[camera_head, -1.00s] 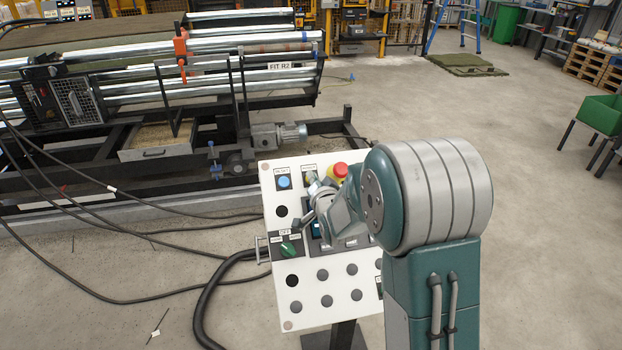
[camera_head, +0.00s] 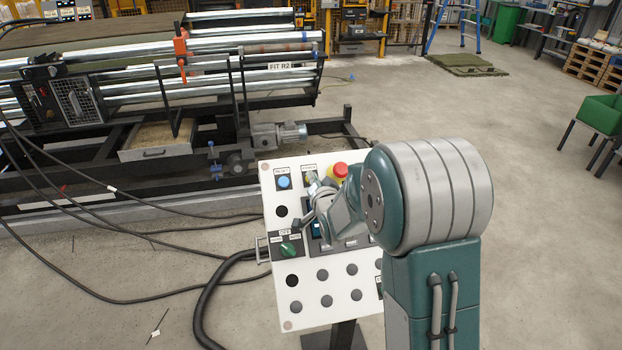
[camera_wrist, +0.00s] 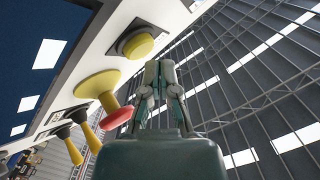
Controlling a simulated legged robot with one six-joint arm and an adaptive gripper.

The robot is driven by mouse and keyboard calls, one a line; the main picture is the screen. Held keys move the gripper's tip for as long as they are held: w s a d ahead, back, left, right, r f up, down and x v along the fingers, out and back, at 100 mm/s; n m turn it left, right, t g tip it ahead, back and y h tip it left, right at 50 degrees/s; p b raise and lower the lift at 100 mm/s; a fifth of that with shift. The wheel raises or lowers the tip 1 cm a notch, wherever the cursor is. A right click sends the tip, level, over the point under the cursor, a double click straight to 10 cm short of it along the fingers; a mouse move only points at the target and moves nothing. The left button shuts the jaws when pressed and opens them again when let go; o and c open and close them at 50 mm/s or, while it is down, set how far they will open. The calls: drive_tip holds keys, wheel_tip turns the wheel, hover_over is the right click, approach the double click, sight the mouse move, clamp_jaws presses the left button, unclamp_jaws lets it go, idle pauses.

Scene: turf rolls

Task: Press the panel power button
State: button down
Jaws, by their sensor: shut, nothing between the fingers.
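The white control panel (camera_head: 268,210) stands tilted on a post in the head view. A label reading POWER (camera_head: 309,168) is near its top, and the button under it is mostly hidden by my gripper (camera_head: 316,184). In the wrist view, my gripper (camera_wrist: 160,68) has its fingers together, empty, pointing along the panel face. I cannot tell whether the fingers touch any button.
A red emergency stop (camera_head: 340,170) sits right beside my gripper. A blue button (camera_head: 284,182) is to the left, and a green selector switch (camera_head: 288,248) is lower down. Black cables (camera_head: 140,250) run across the floor. The roller machine (camera_head: 170,90) stands behind the panel.

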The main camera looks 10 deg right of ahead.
drive_tip(key=shift+w+f, duration=0.1)
drive_tip(key=shift+w+f, duration=0.15)
drive_tip(key=shift+w+f, duration=0.25)
drive_tip(key=shift+f, duration=0.1)
idle(1.1)
drive_tip(key=shift+s+r, duration=0.1)
drive_tip(key=shift+r, duration=0.05)
drive_tip(key=shift+s+r, duration=0.45)
drive_tip(key=shift+r, duration=0.05)
drive_tip(key=s+r, duration=0.1)
drive_tip(key=r, duration=0.1)
drive_tip(key=s+r, duration=0.2)
drive_tip(key=shift+s, duration=0.1)
idle(0.8)
